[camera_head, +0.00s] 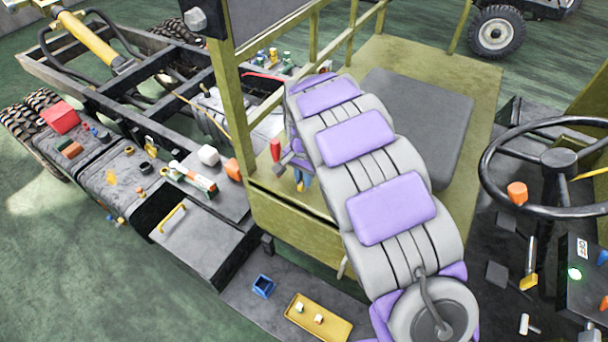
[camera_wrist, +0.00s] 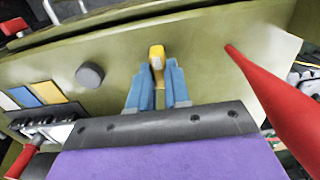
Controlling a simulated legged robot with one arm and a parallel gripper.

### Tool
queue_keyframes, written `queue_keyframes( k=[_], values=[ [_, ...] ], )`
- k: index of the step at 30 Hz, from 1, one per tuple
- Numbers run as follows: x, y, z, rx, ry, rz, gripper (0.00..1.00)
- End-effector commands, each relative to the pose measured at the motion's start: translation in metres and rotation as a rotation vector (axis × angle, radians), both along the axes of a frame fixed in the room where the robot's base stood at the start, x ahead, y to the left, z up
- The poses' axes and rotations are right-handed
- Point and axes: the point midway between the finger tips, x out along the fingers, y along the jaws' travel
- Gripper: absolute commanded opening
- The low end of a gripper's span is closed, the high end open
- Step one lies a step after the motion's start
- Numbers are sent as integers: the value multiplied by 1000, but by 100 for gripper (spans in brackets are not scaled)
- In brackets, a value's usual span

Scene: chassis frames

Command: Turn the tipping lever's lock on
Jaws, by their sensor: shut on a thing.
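My gripper (camera_wrist: 158,78) shows in the wrist view as two blue fingers against an olive panel. The fingers are shut on a small yellow knob (camera_wrist: 157,58), whose rounded end stands out between them. I cannot tell for sure whether this knob is the lever's lock. A long red handle (camera_wrist: 268,92) slants close by on the right. A second red handle (camera_wrist: 22,162) is at the lower left. In the head view, my gripper (camera_head: 303,180) is small beside the olive box, right of a red handle (camera_head: 276,150); the knob is hidden there.
In the head view, a steering wheel (camera_head: 500,190) stands at the right. A yellow tray (camera_head: 330,330) and a blue cup (camera_head: 263,286) lie at the front.

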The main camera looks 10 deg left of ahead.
Motion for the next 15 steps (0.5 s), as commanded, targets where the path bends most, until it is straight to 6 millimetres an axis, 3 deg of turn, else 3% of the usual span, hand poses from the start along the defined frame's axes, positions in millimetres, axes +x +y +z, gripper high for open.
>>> queue_keyframes(
  k=[14, 15],
  values=[
    [-2, 3, 0, 1, 4, -12, 0],
    [-2, 3, 0, 2, 3, -12, 21]
  ],
)
